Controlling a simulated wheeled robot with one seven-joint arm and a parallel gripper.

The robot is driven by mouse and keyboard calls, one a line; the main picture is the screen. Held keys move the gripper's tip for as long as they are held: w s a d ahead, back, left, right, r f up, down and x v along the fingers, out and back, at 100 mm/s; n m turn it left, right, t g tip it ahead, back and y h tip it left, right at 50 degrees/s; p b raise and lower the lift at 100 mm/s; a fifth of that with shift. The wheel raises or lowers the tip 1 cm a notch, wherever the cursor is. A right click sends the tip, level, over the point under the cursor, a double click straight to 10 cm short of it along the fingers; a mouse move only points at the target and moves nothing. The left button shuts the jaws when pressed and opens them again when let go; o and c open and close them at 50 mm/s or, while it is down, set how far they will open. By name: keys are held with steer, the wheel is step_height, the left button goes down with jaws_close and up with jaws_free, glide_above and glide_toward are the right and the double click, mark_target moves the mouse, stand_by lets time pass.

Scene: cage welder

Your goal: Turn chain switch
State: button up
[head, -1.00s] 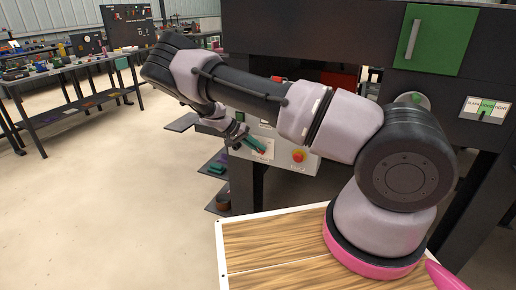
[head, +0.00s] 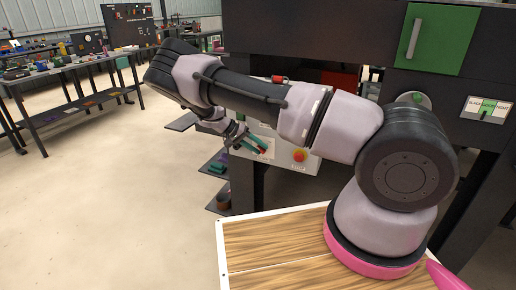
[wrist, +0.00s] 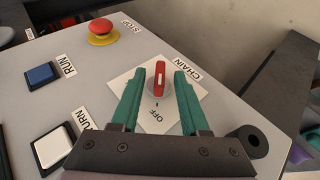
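The chain switch (wrist: 160,78) is a red rotary handle on a white square plate. The plate has a CHAIN label beside it and the word OFF near its lower corner. In the wrist view my gripper (wrist: 168,72) has its two green fingers spread, one on each side of the red handle. A gap shows on the right side; contact on the left cannot be told. In the head view my gripper (head: 252,143) is at the front of the light grey control panel (head: 283,158), and its fingers hide the switch there.
The panel also carries a red STOP button (wrist: 103,28) on a yellow base, a blue RUN button (wrist: 40,75) and a white button (wrist: 52,147). A black cylindrical part (wrist: 247,142) lies at the right. Open floor (head: 110,190) is left of the machine.

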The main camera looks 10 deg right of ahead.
steer(key=v, duration=1)
steer(key=shift+a+r, duration=0.25)
steer(key=shift+r, duration=0.05)
steer(key=s+d+r+y, duration=0.4)
steer(key=r, duration=0.5)
steer(key=s+d+r+t+y, duration=0.1)
steer(key=s+d+r+y, duration=0.25)
steer(key=r, duration=0.55)
steer(key=s+d+r+y, duration=0.3)
steer(key=s+d+r, duration=0.1)
steer(key=r, duration=0.5)
steer(key=s+d+r+t, duration=0.1)
steer(key=s+r+t, duration=0.1)
steer(key=s, duration=0.5)
steer(key=s+d+r+t+y, duration=0.1)
steer(key=s+r+t, duration=0.1)
steer(key=s+r, duration=0.3)
steer(key=s+d+r+n+t, duration=0.1)
steer(key=s+r+t, duration=0.2)
steer(key=s, duration=0.5)
steer(key=shift+s+r, duration=0.4)
steer(key=shift+r, duration=0.2)
steer(key=shift+y, duration=0.25)
